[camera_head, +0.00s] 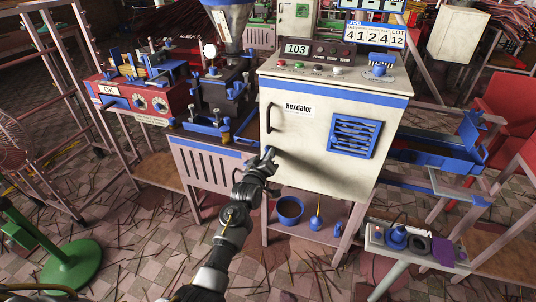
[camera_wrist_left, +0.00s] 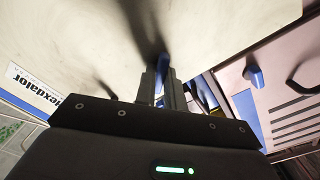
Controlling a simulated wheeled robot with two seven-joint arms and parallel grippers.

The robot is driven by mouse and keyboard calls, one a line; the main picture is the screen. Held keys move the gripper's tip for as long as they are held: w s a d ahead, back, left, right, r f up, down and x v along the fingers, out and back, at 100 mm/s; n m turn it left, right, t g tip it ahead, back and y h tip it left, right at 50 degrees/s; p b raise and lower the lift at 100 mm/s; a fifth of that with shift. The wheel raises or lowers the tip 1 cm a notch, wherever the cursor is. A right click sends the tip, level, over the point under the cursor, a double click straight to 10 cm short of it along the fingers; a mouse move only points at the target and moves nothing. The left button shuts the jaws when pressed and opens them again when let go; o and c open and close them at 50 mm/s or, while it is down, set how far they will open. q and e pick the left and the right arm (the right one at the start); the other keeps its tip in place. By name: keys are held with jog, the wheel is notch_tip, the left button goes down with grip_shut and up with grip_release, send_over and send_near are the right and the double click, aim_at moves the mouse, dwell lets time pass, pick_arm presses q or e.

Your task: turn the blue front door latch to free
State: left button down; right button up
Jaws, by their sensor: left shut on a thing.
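The cream cabinet door (camera_head: 305,140) has a blue latch (camera_head: 269,152) low on its left edge, below a dark vertical handle (camera_head: 269,117). My left gripper (camera_head: 267,160) is at this latch, close to the door face. In the left wrist view the gripper (camera_wrist_left: 163,90) is shut on the latch (camera_wrist_left: 162,64), a narrow blue piece showing between the two dark fingers. The fingers hide most of the latch, so its exact turn is hard to tell. The door looks closed. My right gripper is not in view.
A blue louvred vent (camera_head: 354,136) is on the door's right side. Under the cabinet, a shelf holds a blue pot (camera_head: 290,211) and small blue items. A red machine (camera_head: 148,103) stands left. A small stand (camera_head: 415,247) is at the lower right.

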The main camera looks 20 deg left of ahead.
pick_arm(q)
jog(key=shift+a+r, duration=0.1)
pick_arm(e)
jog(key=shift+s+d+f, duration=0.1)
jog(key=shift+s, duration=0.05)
pick_arm(q)
jog(key=c, duration=1.5)
grip_release()
jog(key=s, duration=1)
jog(key=shift+s+a+p, duration=0.3)
jog(key=shift+s+a, duration=0.05)
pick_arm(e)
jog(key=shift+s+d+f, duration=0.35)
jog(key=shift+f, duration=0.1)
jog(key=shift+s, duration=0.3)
